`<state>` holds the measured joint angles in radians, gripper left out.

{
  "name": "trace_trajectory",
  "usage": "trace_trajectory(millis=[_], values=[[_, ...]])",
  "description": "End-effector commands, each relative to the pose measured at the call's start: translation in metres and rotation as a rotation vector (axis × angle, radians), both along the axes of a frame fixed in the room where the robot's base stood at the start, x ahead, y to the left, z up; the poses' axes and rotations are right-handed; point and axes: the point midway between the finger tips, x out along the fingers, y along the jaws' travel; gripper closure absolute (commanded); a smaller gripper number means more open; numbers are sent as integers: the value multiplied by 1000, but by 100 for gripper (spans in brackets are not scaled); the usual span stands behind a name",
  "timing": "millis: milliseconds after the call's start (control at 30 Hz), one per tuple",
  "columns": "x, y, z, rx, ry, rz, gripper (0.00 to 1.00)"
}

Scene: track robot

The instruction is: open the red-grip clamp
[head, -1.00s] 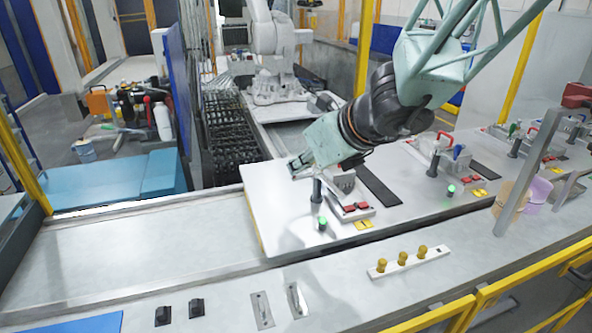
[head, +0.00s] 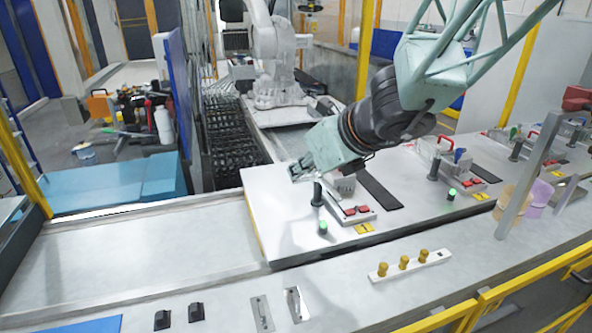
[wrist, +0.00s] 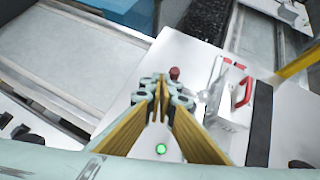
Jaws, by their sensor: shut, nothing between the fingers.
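The clamp's red grip (wrist: 174,73) shows as a small red knob just past my fingertips in the wrist view. I cannot tell whether they touch. In the head view the grip is hidden by my gripper (head: 297,172), and a grey block (head: 345,185) of the near station shows beside it. My gripper (wrist: 161,91) is shut and empty, pointing down over the white plate. In the wrist view its fingers hide part of the clamp area.
Right of the red grip, a red U-shaped handle (wrist: 241,92) stands on a grey block. The near station has a black post (head: 317,195), red buttons (head: 356,210) and a lit green lamp (head: 323,227). A blue-grip clamp (head: 460,155) stands farther right. The plate's left part is clear.

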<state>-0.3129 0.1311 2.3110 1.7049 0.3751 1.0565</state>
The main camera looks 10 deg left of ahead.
Motion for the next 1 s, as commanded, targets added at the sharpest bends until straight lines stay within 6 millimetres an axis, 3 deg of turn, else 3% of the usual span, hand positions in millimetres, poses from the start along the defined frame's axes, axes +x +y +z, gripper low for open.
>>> trace_trajectory(millis=[367, 1000], values=[[-29, -14, 0, 1, -2, -2, 100], [-78, -33, 54, 1, -2, -2, 100]])
